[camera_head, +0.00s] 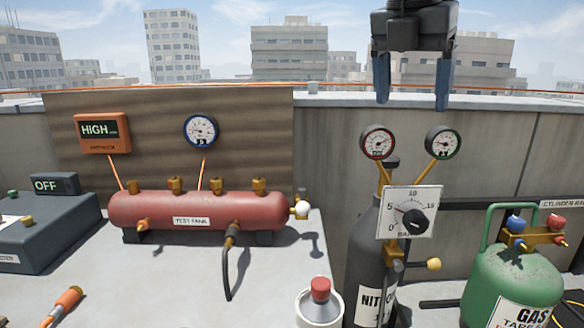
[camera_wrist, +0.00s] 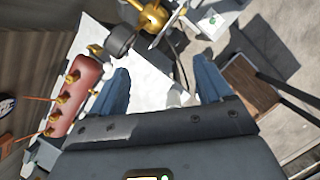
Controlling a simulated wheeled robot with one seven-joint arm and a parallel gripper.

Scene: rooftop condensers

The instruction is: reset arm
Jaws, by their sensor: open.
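My gripper (camera_head: 412,92) hangs at the top of the head view, right of centre. Its two blue fingers are apart, with nothing between them, in front of the skyline and above the parapet wall. In the wrist view my gripper (camera_wrist: 162,92) is also open and empty, pointing down over the work surface. The gauges and the dark nitrogen cylinder (camera_head: 370,250) stand below it in the head view, and it touches none of them.
A red test tank (camera_head: 165,212) lies on the pale bench (camera_head: 180,285). A grey OFF box (camera_head: 45,235) stands left. A white dial plate (camera_head: 425,195) is on the nitrogen cylinder. A green gas cylinder (camera_head: 515,275) stands right. A red-capped bottle (camera_head: 320,290) is at the front. Open air surrounds the gripper.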

